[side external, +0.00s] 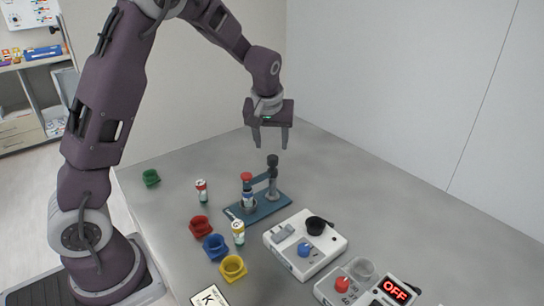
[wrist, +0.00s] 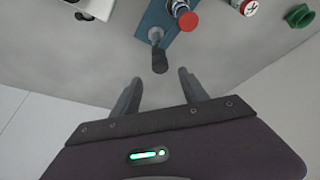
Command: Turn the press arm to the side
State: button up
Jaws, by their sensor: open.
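The press (side external: 258,209) stands on the grey table on a blue base plate. A small can (side external: 247,199) stands under the red cap. In the wrist view the dark knob (wrist: 159,62) and the red cap (wrist: 188,21) show beyond the fingertips. My gripper (side external: 271,146) is open and empty, above the dark knob and apart from it. It also shows in the wrist view (wrist: 159,76).
Red (side external: 200,226), blue (side external: 215,247), yellow (side external: 233,267) and green (side external: 151,178) holders stand left of and in front of the press. Two cans (side external: 201,191) stand near them. A white control box (side external: 304,245) and an OFF-display device (side external: 366,284) stand at right. The wall is behind.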

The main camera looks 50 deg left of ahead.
aim_at(272, 157)
jog(key=x, duration=0.7)
jog(key=shift+f, duration=0.1)
grip_shut()
dwell(1.1)
